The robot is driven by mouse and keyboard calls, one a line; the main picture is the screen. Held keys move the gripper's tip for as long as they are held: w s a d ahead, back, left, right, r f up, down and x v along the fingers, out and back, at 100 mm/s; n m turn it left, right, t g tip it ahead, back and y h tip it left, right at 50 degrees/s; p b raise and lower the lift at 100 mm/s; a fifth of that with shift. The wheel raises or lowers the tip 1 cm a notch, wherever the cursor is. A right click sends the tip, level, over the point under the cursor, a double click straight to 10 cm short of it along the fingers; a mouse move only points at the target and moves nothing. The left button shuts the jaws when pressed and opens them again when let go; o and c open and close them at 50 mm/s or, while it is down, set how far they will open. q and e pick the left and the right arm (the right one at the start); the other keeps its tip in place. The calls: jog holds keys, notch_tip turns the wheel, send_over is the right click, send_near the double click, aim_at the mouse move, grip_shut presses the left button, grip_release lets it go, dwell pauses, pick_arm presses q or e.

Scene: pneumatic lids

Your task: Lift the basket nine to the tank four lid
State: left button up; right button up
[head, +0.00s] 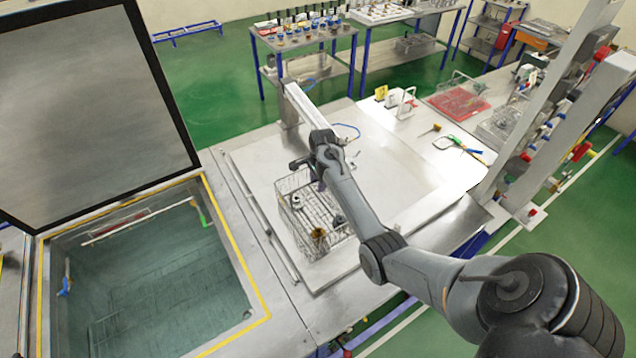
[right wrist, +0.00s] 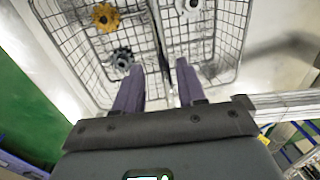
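A wire basket (head: 290,222) stands on a flat, closed metal lid (head: 385,155) right of an open tank. No number is legible on either. In the right wrist view, the basket (right wrist: 230,45) holds a yellow-brown gear (right wrist: 105,17), a dark gear (right wrist: 122,57) and a pale part (right wrist: 188,8). My right gripper (head: 304,170) is over the basket's far side. In its wrist view, the two fingers (right wrist: 162,72) are apart, with a thin metal bar of the basket showing between them. I cannot tell whether they touch it. My left gripper is not in view.
The open tank (head: 262,300) at left has a raised dark-framed lid (head: 85,95). A red basket (head: 460,103) and tools lie on the bench behind. A tall pale post (head: 545,110) stands at right. The lid is bare right of the basket.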

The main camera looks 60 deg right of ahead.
notch_tip(320, 180, up, 10)
jog(key=s+b, duration=0.1)
jog(key=b, duration=0.1)
jog(key=shift+a, duration=0.2)
dwell(0.4)
jog(key=s+a+f+n+h, duration=0.1)
jog(key=s+a+f+n, duration=0.5)
jog(key=a, duration=0.3)
jog(key=s+a+f+n+h, duration=0.1)
jog(key=s+a+f+n, duration=0.3)
jog(key=a+n, duration=0.5)
jog(key=s+a+n+t+y, duration=0.1)
jog(key=s+a+n, duration=0.4)
jog(key=a, duration=0.4)
jog(key=s+a+n+t+y, duration=0.1)
jog(key=s+a+n, duration=0.3)
jog(key=s+a, duration=0.3)
jog(key=a, duration=0.3)
jog(key=shift+s+n+y, duration=0.2)
jog(key=shift+n+y, duration=0.2)
